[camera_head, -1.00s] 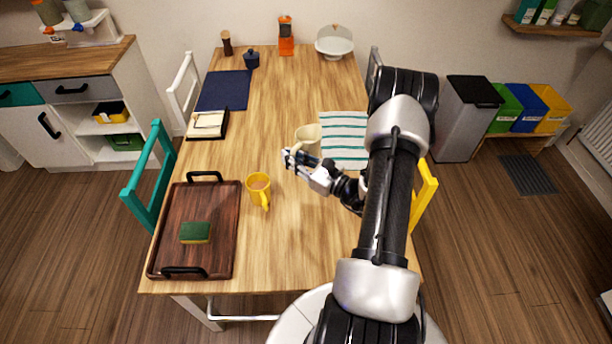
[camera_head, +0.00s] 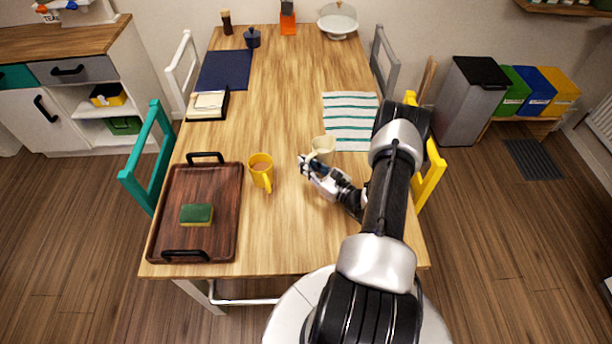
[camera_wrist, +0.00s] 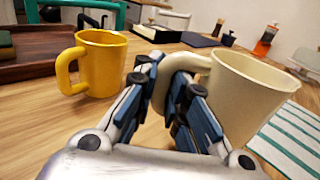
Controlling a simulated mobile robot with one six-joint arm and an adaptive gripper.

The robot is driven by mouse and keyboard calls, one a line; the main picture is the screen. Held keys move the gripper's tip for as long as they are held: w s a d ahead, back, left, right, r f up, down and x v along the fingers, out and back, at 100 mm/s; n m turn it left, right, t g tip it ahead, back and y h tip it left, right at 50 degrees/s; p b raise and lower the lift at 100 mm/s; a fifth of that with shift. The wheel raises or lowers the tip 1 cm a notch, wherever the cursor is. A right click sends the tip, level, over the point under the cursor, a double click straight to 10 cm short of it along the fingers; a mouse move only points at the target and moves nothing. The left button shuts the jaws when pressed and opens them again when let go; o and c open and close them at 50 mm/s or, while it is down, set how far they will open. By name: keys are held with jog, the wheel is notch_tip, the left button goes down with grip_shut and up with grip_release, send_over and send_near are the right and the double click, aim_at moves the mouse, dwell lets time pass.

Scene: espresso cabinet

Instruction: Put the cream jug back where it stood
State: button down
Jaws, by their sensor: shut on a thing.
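The cream jug (camera_head: 323,147) is upright near the right side of the table, by the near left corner of the striped cloth (camera_head: 350,120). My gripper (camera_head: 306,165) is shut on its handle. In the wrist view the cream jug (camera_wrist: 243,95) fills the right side, and its handle lies between the fingers of my gripper (camera_wrist: 172,85). I cannot tell whether its base touches the table.
A yellow mug (camera_head: 261,171) stands to the left of my gripper. A dark wooden tray (camera_head: 226,225) holding a green sponge (camera_head: 197,214) lies at the near left. A notepad holder (camera_head: 208,105) and navy mat (camera_head: 225,70) lie farther back. The table middle is clear.

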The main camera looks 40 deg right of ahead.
jog(key=shift+f+b, duration=0.7)
jog(key=shift+f, duration=1.55)
jog(key=shift+f, duration=0.1)
jog(key=shift+f, duration=0.15)
jog(key=c, duration=1.6)
grip_release()
jog(key=shift+c, duration=0.2)
